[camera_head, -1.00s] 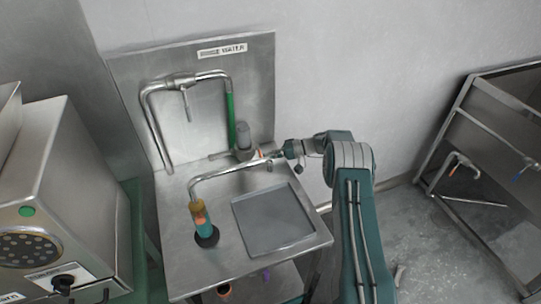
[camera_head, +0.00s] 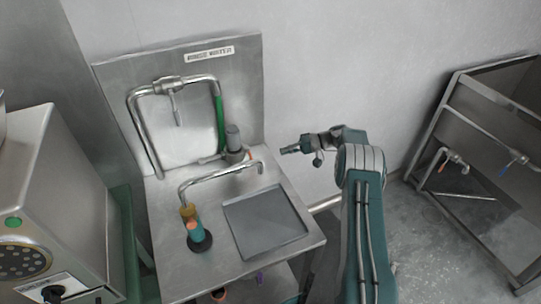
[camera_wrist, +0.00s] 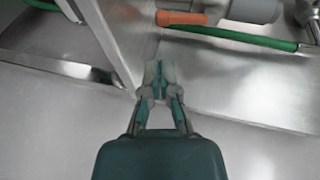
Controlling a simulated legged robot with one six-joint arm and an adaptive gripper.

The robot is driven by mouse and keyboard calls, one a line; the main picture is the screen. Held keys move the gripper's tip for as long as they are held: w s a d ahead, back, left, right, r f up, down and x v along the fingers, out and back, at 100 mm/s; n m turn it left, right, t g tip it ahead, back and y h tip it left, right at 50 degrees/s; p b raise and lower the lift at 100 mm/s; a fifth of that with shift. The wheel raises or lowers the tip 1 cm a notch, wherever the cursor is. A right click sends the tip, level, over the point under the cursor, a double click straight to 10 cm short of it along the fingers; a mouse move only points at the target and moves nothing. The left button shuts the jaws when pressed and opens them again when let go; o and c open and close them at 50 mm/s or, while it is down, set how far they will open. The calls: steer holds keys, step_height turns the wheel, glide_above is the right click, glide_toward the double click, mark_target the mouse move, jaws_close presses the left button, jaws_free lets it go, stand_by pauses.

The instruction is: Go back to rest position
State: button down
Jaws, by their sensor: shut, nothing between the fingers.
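My gripper (camera_head: 286,151) is shut and empty at the end of my folded teal arm. In the head view it hangs in the air just right of the sink's faucet and valve, apart from them. In the wrist view my gripper (camera_wrist: 159,75) shows its fingertips together, with metal surfaces behind them.
A teal and orange cylinder (camera_head: 195,232) stands under the spout. A steel machine (camera_head: 50,190) is at left; a metal rack (camera_head: 455,190) at right.

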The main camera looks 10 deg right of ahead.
steer(key=s+a+r+h, duration=0.35)
steer(key=s+r, duration=0.45)
steer(key=r, duration=0.4)
steer(key=s+a+r+h, duration=0.3)
steer(key=s+r+h, duration=0.3)
steer(key=r, duration=0.6)
steer(key=s+r+t+h, duration=0.1)
steer(key=s+t+h, duration=0.3)
steer(key=s, duration=2.3)
steer(key=shift+s+r+h, duration=0.2)
steer(key=shift+s+h, duration=0.15)
steer(key=shift+h, duration=0.4)
